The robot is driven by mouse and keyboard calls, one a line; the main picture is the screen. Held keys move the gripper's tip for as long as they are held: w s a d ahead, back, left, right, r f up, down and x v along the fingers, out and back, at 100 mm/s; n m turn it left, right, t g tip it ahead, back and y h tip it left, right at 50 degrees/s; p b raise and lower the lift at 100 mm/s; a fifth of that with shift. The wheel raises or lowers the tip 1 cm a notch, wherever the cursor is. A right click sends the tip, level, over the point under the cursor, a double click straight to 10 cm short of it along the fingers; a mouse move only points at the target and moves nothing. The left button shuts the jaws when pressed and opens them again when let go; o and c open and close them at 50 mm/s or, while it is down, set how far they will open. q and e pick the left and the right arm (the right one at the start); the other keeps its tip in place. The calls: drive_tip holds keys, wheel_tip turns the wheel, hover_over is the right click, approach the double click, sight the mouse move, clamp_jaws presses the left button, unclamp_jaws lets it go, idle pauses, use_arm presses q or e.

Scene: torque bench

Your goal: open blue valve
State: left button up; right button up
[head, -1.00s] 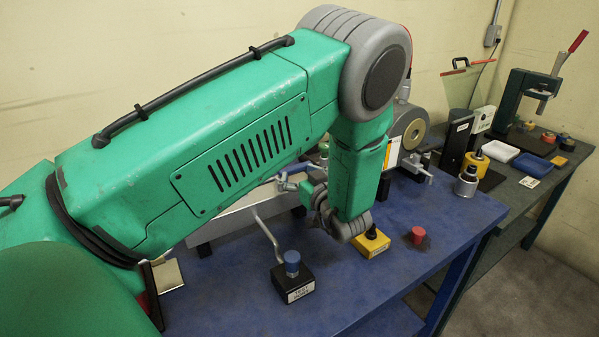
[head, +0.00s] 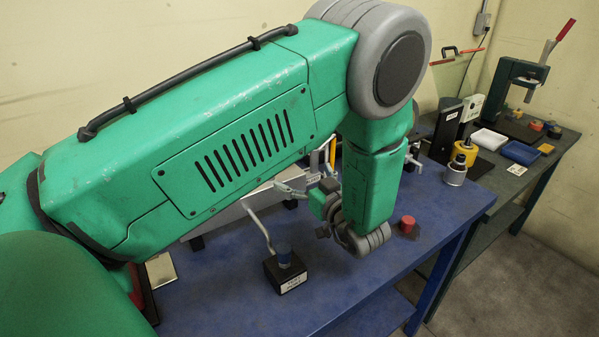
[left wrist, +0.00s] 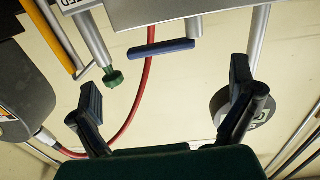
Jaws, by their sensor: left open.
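In the left wrist view a dark blue lever handle (left wrist: 163,47) lies crosswise at the upper middle, with a short silver stem at its right end. I take it for the blue valve's handle; my arm seems to hide it in the head view. My left gripper (left wrist: 164,80) is open, its two dark fingers wide apart on either side of the handle, with nothing between them. The handle appears beyond the fingertips, not touching them. In the head view my left gripper (head: 325,192) is partly hidden by its own wrist. My right gripper is not in view.
A green knob (left wrist: 113,78), a red hose (left wrist: 146,95) and a yellow bar (left wrist: 50,38) are near the left finger. A silver pipe (left wrist: 259,42) is by the right finger. On the blue bench stand a black block with a blue knob (head: 285,255) and a red plug (head: 407,223).

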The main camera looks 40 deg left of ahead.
use_arm(q)
drive_tip(key=v, duration=0.8)
drive_tip(key=shift+d+p, duration=0.3)
drive_tip(key=shift+p, duration=0.1)
drive_tip(key=shift+w, duration=0.1)
idle(0.5)
drive_tip(key=v, duration=1.2)
drive_tip(key=shift+w, duration=0.1)
drive_tip(key=shift+d, duration=0.1)
